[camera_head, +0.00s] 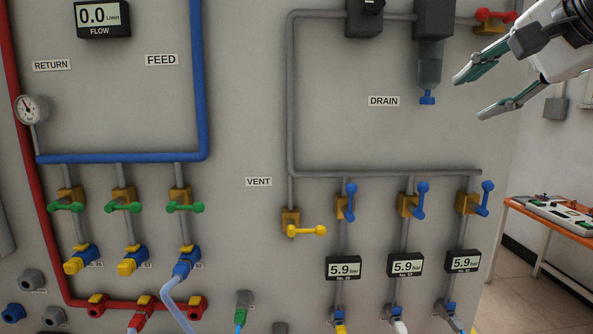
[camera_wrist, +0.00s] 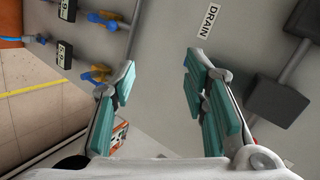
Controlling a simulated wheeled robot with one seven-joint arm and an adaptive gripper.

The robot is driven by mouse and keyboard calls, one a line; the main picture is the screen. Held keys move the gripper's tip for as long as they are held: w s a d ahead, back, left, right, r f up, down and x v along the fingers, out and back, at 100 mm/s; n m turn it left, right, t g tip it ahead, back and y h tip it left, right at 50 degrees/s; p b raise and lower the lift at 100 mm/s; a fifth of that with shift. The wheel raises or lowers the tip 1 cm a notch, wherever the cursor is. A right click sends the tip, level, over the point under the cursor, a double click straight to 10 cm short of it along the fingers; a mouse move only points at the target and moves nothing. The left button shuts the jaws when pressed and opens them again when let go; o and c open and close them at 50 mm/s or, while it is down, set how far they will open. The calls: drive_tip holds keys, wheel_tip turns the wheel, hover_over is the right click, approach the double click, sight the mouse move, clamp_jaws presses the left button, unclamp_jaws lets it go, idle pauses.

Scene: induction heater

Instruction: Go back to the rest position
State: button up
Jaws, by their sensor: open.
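My gripper (camera_head: 480,93) is at the upper right in the head view, in front of the panel's right part, to the right of the DRAIN label (camera_head: 384,101). Its two teal-padded fingers are spread apart and nothing is between them. In the wrist view the open gripper (camera_wrist: 160,95) shows both fingers, with bare grey panel between them. The DRAIN label also shows in the wrist view (camera_wrist: 209,21).
The grey panel carries a filter with a blue drain knob (camera_head: 427,97) left of my gripper. A red-handled valve (camera_head: 491,22) is above it. Blue-handled valves (camera_head: 417,200) and pressure displays (camera_head: 406,265) sit lower. An orange-edged table (camera_head: 550,220) stands at the right.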

drive_tip(key=s+a+f+n+g, duration=0.2)
drive_tip(key=s+f+n, duration=0.2)
drive_tip(key=f, duration=0.6)
drive_tip(key=s+a+f+n+g+h+b, duration=0.1)
drive_tip(key=s+a+f+n+g, duration=0.1)
drive_tip(key=f, duration=0.8)
drive_tip(key=s+a+f+n+g+h+b, duration=0.1)
drive_tip(key=s+a+f+n+g, duration=0.1)
drive_tip(key=s+a+f+n, duration=0.2)
drive_tip(key=s+f+n, duration=0.3)
drive_tip(key=s+f, duration=0.1)
drive_tip(key=f, duration=0.2)
drive_tip(key=shift+s, duration=0.25)
